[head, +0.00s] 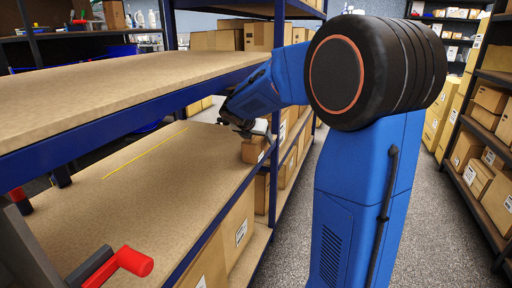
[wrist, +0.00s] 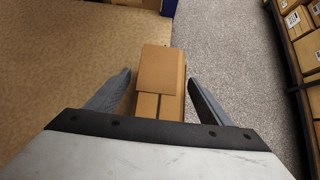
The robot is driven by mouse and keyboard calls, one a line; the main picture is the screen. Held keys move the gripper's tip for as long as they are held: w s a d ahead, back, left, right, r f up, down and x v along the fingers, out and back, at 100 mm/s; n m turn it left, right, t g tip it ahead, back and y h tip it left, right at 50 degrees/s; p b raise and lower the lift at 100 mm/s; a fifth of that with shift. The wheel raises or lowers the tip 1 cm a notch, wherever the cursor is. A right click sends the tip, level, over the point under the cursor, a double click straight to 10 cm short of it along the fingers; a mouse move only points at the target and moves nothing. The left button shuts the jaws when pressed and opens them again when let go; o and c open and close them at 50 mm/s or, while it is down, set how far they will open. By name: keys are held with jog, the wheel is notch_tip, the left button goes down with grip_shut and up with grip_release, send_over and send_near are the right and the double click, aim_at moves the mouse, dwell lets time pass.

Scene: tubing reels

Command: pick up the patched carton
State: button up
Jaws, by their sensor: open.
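The patched carton (wrist: 161,103) is a small brown box with a plain, lighter brown patch (wrist: 160,68) on its top and a dark strip below the patch. It sits at the aisle-side edge of the shelf board (wrist: 75,70). In the head view the carton (head: 254,151) shows partly beneath my gripper (head: 246,131). In the wrist view my gripper (wrist: 158,80) is open, with one finger on each side of the carton. Gaps show on both sides, and the near end of the carton is hidden by the gripper body.
An upper shelf board (head: 110,90) with a blue edge beam lies above the carton's level. A red handle-like part (head: 130,261) is at the lower left. Boxes (head: 238,228) stand on the level below. The grey aisle floor (wrist: 225,60) is clear; another box rack (head: 480,160) is at the right.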

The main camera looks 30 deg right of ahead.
jog(key=shift+x, duration=0.85)
jog(key=c, duration=1.4)
